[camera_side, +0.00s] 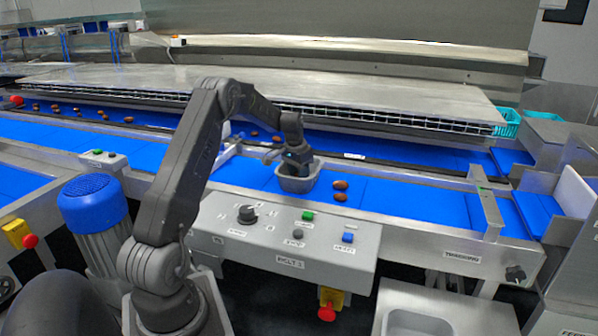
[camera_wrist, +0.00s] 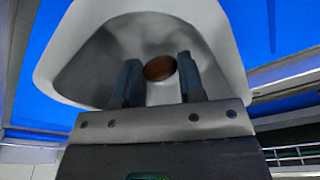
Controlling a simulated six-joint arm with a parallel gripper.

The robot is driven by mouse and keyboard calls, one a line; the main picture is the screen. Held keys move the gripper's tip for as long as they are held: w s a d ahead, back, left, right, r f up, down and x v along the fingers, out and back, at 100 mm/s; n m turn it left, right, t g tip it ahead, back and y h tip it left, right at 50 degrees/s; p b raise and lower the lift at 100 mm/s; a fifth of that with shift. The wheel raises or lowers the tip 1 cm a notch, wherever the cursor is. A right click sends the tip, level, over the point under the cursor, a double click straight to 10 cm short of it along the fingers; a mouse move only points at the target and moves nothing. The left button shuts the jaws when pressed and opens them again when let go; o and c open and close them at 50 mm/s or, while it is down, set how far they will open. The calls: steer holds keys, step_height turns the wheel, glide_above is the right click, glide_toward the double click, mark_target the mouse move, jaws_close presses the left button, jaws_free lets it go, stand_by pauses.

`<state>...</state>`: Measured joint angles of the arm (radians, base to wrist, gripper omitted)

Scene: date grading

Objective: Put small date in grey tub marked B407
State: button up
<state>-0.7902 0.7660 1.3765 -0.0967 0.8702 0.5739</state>
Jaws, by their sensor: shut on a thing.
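The grey tub (camera_side: 297,185) stands on the blue belt in the side view, under my gripper (camera_side: 297,163). Its pale inner wall (camera_wrist: 205,28) fills much of the wrist view. I cannot read a B407 mark on it. My gripper (camera_wrist: 159,70) is shut on a brown date (camera_wrist: 160,68), which shows between the two fingers in front of the tub's inside. The fingers reach down at the tub's mouth. I cannot tell whether the date touches the tub floor. The fingertips and the held date are hidden in the side view.
Two brown dates, one farther back (camera_side: 340,185) and one nearer (camera_side: 340,197), lie on the belt just right of the tub. Several more dates (camera_side: 60,108) lie on the left part of the line. A control panel (camera_side: 290,240) stands in front. The belt farther right (camera_side: 420,205) is clear.

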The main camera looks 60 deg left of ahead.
steer(key=shift+f, duration=0.7)
stand_by(0.4)
steer(key=o, duration=0.7)
step_height(320, 180, up, 14)
steer(key=s, duration=0.2)
steer(key=d+r, duration=0.5)
steer(key=d, duration=0.7)
steer(key=s+d+r+m+t, duration=0.1)
steer(key=s+d+r, duration=0.15)
steer(key=d, duration=0.45)
steer(key=s+d+r+m+t, duration=0.1)
steer(key=s+d+r, duration=0.15)
steer(key=d, duration=0.45)
steer(key=shift+m+t, duration=0.6)
steer(key=shift+t, duration=0.3)
steer(key=s+d+f, duration=0.1)
steer(key=s+d, duration=0.3)
steer(key=s, duration=0.1)
steer(key=s+d+f, duration=0.2)
steer(key=s+d, duration=0.3)
steer(key=s+d+f, duration=0.2)
steer(key=s+d, duration=0.2)
steer(key=s, duration=0.2)
steer(key=shift+d, duration=0.4)
